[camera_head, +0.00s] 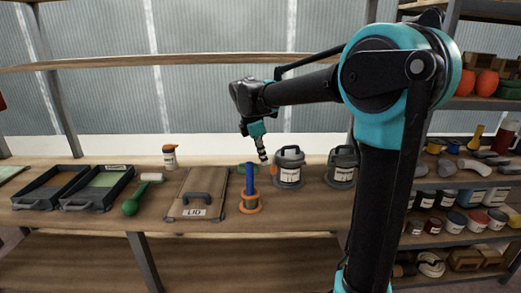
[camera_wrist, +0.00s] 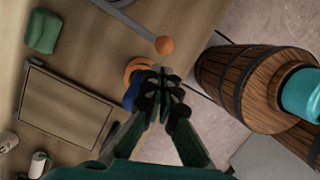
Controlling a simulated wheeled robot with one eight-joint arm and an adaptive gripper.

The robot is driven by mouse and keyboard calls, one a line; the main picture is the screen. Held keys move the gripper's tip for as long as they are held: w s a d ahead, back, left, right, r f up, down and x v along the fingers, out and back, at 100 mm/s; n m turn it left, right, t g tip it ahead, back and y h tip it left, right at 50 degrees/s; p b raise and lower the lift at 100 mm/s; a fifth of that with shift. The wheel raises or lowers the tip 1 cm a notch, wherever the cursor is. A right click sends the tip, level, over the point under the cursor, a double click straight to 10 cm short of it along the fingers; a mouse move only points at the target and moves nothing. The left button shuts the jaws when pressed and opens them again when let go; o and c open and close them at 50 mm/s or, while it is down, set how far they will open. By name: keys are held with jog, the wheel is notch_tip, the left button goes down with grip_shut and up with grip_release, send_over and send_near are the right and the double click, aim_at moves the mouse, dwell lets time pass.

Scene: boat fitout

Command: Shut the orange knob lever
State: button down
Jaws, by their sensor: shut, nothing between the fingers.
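The lever shows in the wrist view as a grey bar with a round orange knob (camera_wrist: 164,45) at its end, above my fingertips in the picture. In the head view an orange spot that looks like the knob (camera_head: 273,170) sits just left of a grey lidded can, right below my gripper (camera_head: 263,157). My gripper's fingers (camera_wrist: 161,84) are together and empty. They appear apart from the knob, though the exact height between them is unclear. The lever's pivot is not clearly visible.
A blue post (camera_head: 250,180) on an orange ring stands close to my gripper. The LID board (camera_head: 197,193), two black trays and an orange-capped bottle (camera_head: 169,157) are to the left. Grey cans (camera_head: 289,168) stand right. A wooden barrel (camera_wrist: 232,75) shows in the wrist view.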

jog(key=x, duration=0.3)
jog(key=shift+f, duration=0.15)
jog(key=shift+d, duration=0.2)
